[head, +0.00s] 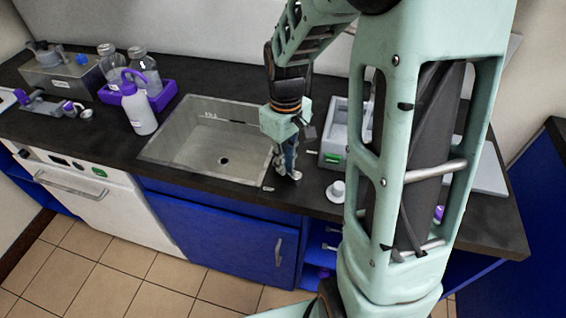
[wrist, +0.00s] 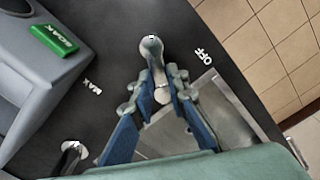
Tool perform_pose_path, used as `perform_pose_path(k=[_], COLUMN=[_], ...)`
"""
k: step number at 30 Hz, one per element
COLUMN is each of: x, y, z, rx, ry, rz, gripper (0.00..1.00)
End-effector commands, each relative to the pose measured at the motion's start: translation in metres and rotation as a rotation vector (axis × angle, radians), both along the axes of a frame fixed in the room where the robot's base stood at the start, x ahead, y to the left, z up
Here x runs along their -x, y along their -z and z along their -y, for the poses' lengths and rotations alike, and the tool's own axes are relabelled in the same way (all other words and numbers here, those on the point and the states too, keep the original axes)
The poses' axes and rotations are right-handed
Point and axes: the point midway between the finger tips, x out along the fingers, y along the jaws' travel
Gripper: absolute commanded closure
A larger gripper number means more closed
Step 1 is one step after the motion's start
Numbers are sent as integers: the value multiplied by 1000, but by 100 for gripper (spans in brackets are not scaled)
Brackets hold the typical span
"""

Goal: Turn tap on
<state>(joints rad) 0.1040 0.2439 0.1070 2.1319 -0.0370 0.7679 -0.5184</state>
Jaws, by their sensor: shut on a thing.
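The tap lever (wrist: 152,48) is a slim silver handle in the wrist view, rising from the dark counter. It points between two white labels on the counter, OFF (wrist: 203,57) to its right and MAX (wrist: 92,85) to its left, and lies closer to OFF. My gripper (wrist: 157,88) has its two blue and grey fingers on either side of the lever and is shut on it. In the head view my gripper (head: 290,172) reaches down at the right edge of the sink (head: 185,150), largely hiding the lever. No water shows in the sink.
A grey device with a green SOAK label (wrist: 55,40) stands close to the lever. A white knob (head: 337,191) sits on the counter to the right. A white bottle (head: 138,110) and a purple tray (head: 165,92) stand left of the sink. The counter's front edge is near my gripper.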

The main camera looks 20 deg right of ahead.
Motion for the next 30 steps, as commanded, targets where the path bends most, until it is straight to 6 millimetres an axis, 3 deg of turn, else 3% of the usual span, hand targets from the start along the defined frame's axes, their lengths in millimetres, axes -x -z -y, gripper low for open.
perform_pose_path(k=[15,30], x=[-5,-6], y=[0,-1], z=[13,16], rx=[0,1], ry=[369,454], rz=[1,1], gripper=[100,100])
